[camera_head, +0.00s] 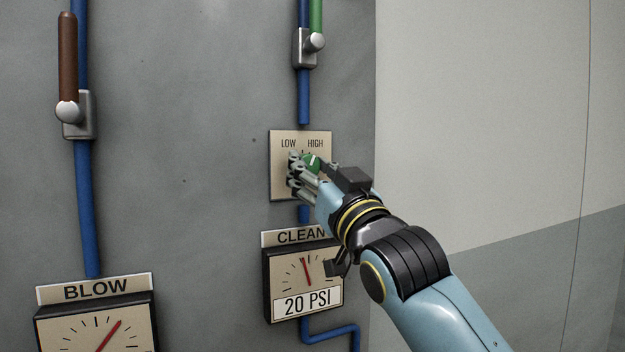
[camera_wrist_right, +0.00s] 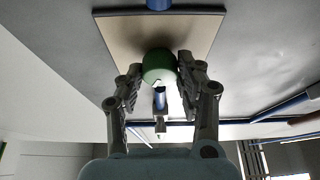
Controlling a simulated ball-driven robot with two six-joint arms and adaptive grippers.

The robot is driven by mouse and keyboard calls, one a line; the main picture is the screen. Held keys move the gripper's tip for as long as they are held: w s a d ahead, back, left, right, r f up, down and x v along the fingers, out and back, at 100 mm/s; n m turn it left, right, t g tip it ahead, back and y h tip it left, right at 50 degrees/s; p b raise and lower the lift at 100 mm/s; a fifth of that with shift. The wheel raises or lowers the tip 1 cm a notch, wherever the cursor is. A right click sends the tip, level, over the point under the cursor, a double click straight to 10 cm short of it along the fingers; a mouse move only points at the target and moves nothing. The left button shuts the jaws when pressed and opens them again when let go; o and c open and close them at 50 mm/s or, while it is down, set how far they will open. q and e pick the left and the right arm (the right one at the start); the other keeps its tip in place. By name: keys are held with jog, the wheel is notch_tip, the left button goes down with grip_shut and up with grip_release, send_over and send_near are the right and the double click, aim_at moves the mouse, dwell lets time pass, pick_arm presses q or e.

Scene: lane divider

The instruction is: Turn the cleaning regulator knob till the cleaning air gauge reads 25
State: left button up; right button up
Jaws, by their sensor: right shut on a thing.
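The green regulator knob (camera_head: 311,162) sits on a beige plate (camera_head: 283,182) marked LOW and HIGH. My right gripper (camera_head: 307,170) is at the knob and hides part of it. In the right wrist view the knob (camera_wrist_right: 158,66) lies between the two fingers of the right gripper (camera_wrist_right: 158,88), which is shut on it. Below the plate is the gauge (camera_head: 291,270) labelled CLEAN, with a 20 PSI tag. Its red needle points nearly straight up, slightly left; my arm covers its right side. My left gripper is not in view.
A second gauge (camera_head: 60,331) labelled BLOW is at the lower left, its needle pointing up and right. Blue pipes run down the grey wall. A brown-handled valve (camera_head: 68,60) and a green-handled valve (camera_head: 315,42) stand above.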

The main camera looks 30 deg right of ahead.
jog(key=shift+f, duration=0.1)
dwell(0.4)
jog(key=o, duration=1.1)
jog(key=shift+o, duration=0.2)
jog(key=shift+s, duration=0.2)
jog(key=v, duration=1.1)
jog(key=shift+s, duration=0.3)
jog(key=shift+a+f, duration=0.1)
